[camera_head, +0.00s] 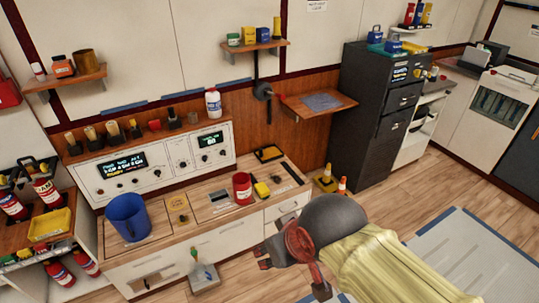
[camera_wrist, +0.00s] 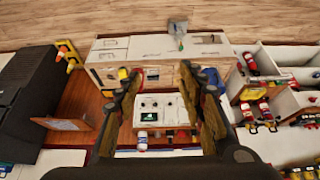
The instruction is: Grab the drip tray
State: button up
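I cannot tell for sure which object is the drip tray. A shallow black tray (camera_head: 268,153) with something yellow on it lies at the back right of the wooden counter. A yellow tray (camera_head: 48,224) sits on the left shelf unit. My gripper (camera_head: 292,274) is in front of the counter's right end, apart from these. In the wrist view, its fingers (camera_wrist: 158,80) are spread wide with nothing between them.
The counter (camera_head: 165,245) holds a blue pitcher (camera_head: 128,217), a red mug (camera_head: 242,188) and small items, below a control panel (camera_head: 160,165). Fire extinguishers (camera_head: 46,190) are at left. The floor by the cabinet is mostly clear.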

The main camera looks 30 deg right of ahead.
aim_at(270, 153)
jog(key=i+l+u, duration=0.15)
jog(key=l, duration=0.3)
jog(key=i+l+u, duration=0.15)
jog(key=i+l, duration=0.2)
jog(key=l, duration=0.15)
jog(key=i+l+u, duration=0.15)
jog(key=l, duration=0.35)
jog(key=i+l+u, duration=0.1)
jog(key=l, duration=0.45)
jog(key=i+l+u, duration=0.15)
jog(key=i+l, duration=0.15)
jog(key=l, duration=0.25)
jog(key=i+l+u, duration=0.15)
jog(key=l, duration=0.4)
jog(key=l+u, duration=0.15)
jog(key=l, duration=0.4)
jog(key=i+l+u, duration=0.15)
jog(key=l, duration=0.45)
